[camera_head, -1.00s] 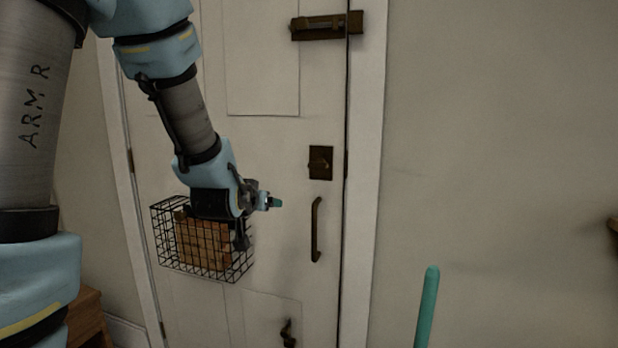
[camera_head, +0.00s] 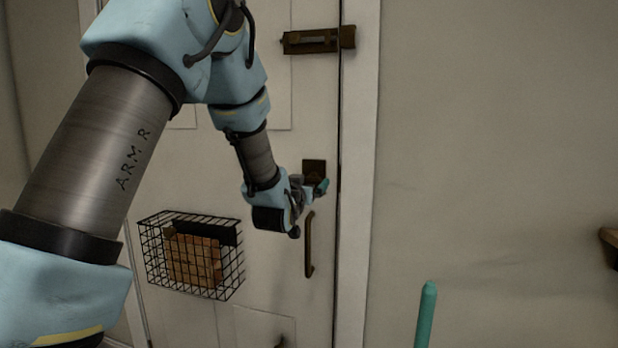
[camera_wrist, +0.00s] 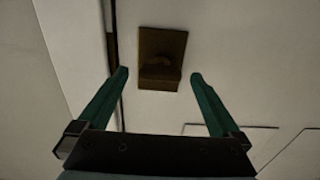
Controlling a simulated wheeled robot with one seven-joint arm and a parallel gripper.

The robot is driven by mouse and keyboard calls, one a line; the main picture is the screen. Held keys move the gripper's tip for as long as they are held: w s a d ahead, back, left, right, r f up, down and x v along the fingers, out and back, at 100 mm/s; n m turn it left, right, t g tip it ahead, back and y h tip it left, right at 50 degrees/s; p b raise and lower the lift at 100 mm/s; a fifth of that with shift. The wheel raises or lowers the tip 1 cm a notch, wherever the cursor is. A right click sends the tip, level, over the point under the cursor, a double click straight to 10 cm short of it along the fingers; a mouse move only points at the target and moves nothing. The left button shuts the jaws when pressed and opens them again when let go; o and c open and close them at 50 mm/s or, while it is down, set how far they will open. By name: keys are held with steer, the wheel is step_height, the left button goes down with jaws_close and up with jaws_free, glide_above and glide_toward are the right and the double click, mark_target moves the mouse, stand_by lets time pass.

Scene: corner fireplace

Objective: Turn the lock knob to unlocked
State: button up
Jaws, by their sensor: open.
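The lock knob (camera_wrist: 158,63) sits on a brown square plate (camera_wrist: 163,43) on the white door. In the wrist view it lies just beyond and between my two green fingertips, and its exact angle is hard to make out. In the head view the upper part of the lock plate (camera_head: 314,167) shows, while my gripper (camera_head: 322,187) covers its lower part. My gripper, also seen in the wrist view (camera_wrist: 160,76), is open with nothing between its fingers. I cannot see it touching the knob.
A door handle (camera_head: 309,245) hangs below the lock, near my gripper. A slide bolt (camera_head: 318,40) is higher up. A green rod (camera_head: 426,315) stands in front at right.

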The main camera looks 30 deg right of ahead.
steer(key=shift+w+d, duration=0.5)
steer(key=shift+w, duration=0.05)
steer(key=shift+c, duration=0.4)
steer(key=c, duration=1.3)
